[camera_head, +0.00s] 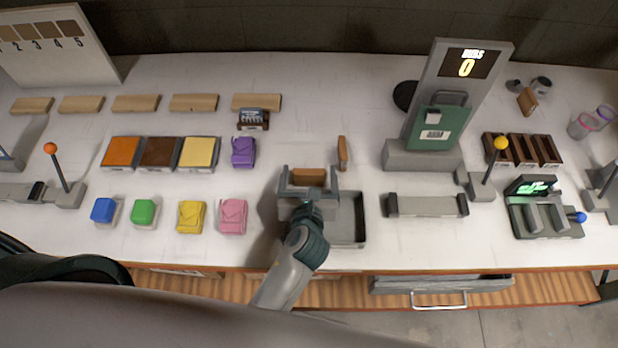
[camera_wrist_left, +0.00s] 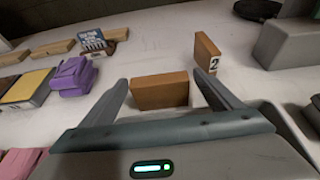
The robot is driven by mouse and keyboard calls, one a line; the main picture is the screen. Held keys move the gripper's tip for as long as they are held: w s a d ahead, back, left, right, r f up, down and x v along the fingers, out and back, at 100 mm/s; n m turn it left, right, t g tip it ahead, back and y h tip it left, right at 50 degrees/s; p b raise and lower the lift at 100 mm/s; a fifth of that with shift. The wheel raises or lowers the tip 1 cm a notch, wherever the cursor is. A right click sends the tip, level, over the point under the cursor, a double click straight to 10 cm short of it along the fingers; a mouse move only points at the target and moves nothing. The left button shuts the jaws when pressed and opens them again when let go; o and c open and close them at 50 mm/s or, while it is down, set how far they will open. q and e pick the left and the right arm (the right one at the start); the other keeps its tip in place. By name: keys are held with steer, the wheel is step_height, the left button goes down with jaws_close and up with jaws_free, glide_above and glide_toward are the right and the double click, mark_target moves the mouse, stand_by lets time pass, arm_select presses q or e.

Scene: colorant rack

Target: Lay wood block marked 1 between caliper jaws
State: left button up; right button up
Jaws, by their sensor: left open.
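My left gripper (camera_head: 308,180) is open over the near part of the table, beside the grey tray. A brown wood block (camera_head: 309,176) stands between its spread fingers; it also shows in the left wrist view (camera_wrist_left: 160,91), with gaps to both fingers. No number shows on this block's visible face. A second brown block (camera_head: 342,153) stands just beyond, to the right; the left wrist view shows it marked 2 (camera_wrist_left: 207,50). What looks like the caliper (camera_head: 545,234), with grey jaws and a green-lit display (camera_head: 530,186), is at the far right. My right gripper is not in view.
A grey tray (camera_head: 361,219) lies right of my left gripper. A long grey fixture (camera_head: 427,205) and a tall sign reading 0 (camera_head: 466,68) stand between the tray and the caliper. A yellow-knobbed lever (camera_head: 490,165) is near the caliper. Colored pouches, including a pink one (camera_head: 233,217), lie left.

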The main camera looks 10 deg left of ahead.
mark_target(309, 165)
arm_select(q)
steer(key=shift+b+x, duration=0.75)
steer(key=shift+x, duration=0.25)
steer(key=shift+b+x, duration=0.65)
steer(key=shift+x, duration=0.35)
steer(key=c, duration=1.2)
steer(key=shift+r, duration=0.15)
steer(key=shift+c, duration=0.2)
